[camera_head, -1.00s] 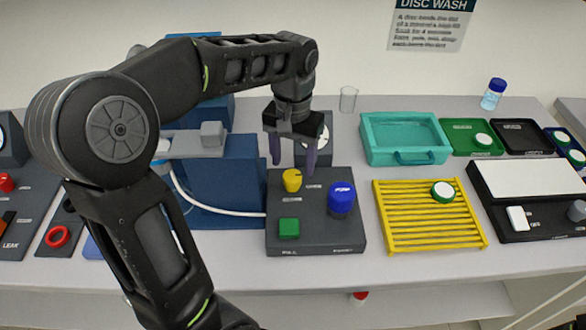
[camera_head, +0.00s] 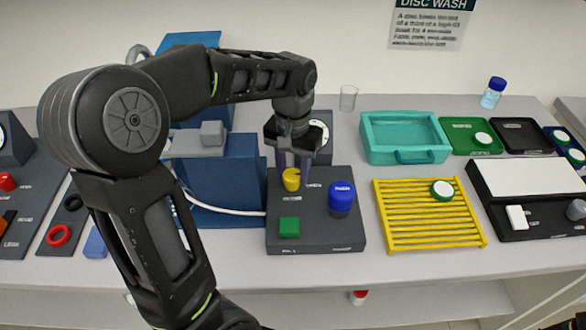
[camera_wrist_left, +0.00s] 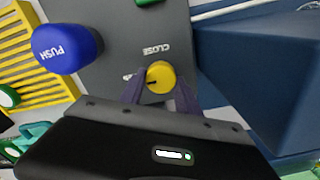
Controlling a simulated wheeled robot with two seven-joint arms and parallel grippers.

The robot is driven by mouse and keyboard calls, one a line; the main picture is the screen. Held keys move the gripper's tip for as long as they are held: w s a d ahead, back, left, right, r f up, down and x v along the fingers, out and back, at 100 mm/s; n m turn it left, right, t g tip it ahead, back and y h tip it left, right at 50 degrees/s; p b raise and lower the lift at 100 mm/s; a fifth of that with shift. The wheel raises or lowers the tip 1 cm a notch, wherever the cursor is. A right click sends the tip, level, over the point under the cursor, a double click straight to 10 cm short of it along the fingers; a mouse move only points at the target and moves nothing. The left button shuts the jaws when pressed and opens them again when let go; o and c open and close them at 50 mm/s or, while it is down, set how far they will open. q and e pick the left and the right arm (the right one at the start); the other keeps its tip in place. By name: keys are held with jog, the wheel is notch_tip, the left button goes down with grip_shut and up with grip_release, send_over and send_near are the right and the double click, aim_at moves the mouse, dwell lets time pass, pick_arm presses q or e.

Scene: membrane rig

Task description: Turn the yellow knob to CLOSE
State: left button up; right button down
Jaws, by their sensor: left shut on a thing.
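The yellow knob (camera_head: 291,181) stands on the dark grey control panel (camera_head: 340,236) in the head view. My left gripper (camera_head: 293,170) is down at the knob from behind, its purple fingers close together. In the left wrist view the fingers are on either side of the yellow knob (camera_wrist_left: 161,76), and the gripper is shut on it. A small dark mark shows on the knob's face. The word CLOSE reads upside down on the panel beside the knob; another label is mostly hidden by a finger.
The same panel carries a blue PUSH button (camera_head: 341,197) and a green square button (camera_head: 289,227). A blue block (camera_head: 222,170) with a white tube stands left of it. A yellow rack (camera_head: 410,235) lies to the right, with a teal tray (camera_head: 405,130) behind.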

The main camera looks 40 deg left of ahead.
pick_arm(q)
grip_shut()
jog(key=shift+m, duration=0.6)
jog(key=m, duration=0.2)
jog(key=shift+m, duration=0.3)
jog(key=m, duration=0.3)
jog(key=shift+d+m, duration=0.1)
jog(key=shift+m, duration=0.3)
jog(key=m, duration=0.5)
jog(key=shift+d, duration=0.1)
jog(key=m, duration=0.5)
jog(key=shift+s, duration=0.15)
jog(key=shift+m, duration=0.3)
jog(key=o, duration=0.8)
grip_release()
jog(key=shift+c, duration=0.2)
